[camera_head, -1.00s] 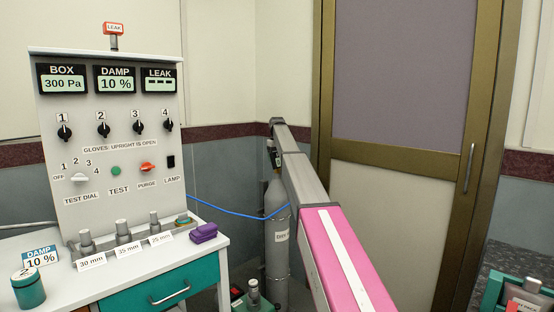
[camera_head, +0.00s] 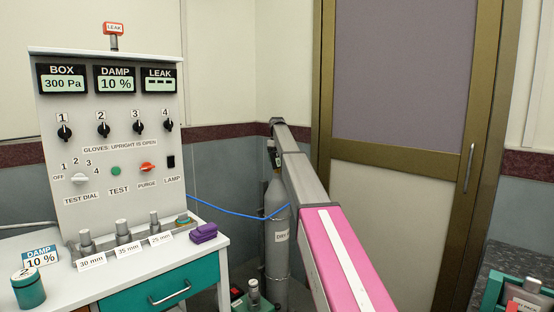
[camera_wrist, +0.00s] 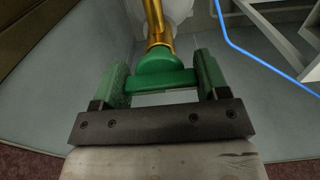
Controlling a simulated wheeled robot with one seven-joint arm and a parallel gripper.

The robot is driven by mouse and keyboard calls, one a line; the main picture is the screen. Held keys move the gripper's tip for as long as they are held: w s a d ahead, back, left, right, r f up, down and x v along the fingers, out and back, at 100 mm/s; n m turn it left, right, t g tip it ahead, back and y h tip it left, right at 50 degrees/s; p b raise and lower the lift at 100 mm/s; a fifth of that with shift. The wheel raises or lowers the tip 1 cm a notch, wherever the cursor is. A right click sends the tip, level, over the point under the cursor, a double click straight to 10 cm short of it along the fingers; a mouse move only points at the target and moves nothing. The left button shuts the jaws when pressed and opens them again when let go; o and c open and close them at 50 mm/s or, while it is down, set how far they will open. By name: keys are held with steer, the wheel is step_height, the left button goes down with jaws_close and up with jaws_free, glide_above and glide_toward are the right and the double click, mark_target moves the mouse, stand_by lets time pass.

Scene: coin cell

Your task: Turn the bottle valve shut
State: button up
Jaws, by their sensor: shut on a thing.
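The grey gas bottle (camera_head: 277,235) stands upright in the corner behind my arm, with a white label on its side. Its top and valve are mostly hidden by my arm in the head view. In the wrist view, my gripper (camera_wrist: 157,82) has its two green fingers on either side of the green valve handle (camera_wrist: 160,63) and is shut on it. A brass valve stem (camera_wrist: 156,22) runs up from the handle toward the pale bottle top (camera_wrist: 177,8).
A blue hose (camera_head: 240,213) runs from the bottle to the test panel (camera_head: 112,140), which reads BOX 300 Pa and DAMP 10 %. A bench (camera_head: 130,283) with a teal drawer stands at left. A brown-framed door (camera_head: 400,190) is behind my arm.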

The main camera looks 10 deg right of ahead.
steer(key=o, duration=0.9)
steer(key=shift+o, duration=0.2)
steer(key=shift+r, duration=0.15)
step_height(320, 180, up, 10)
steer(key=shift+r, duration=0.35)
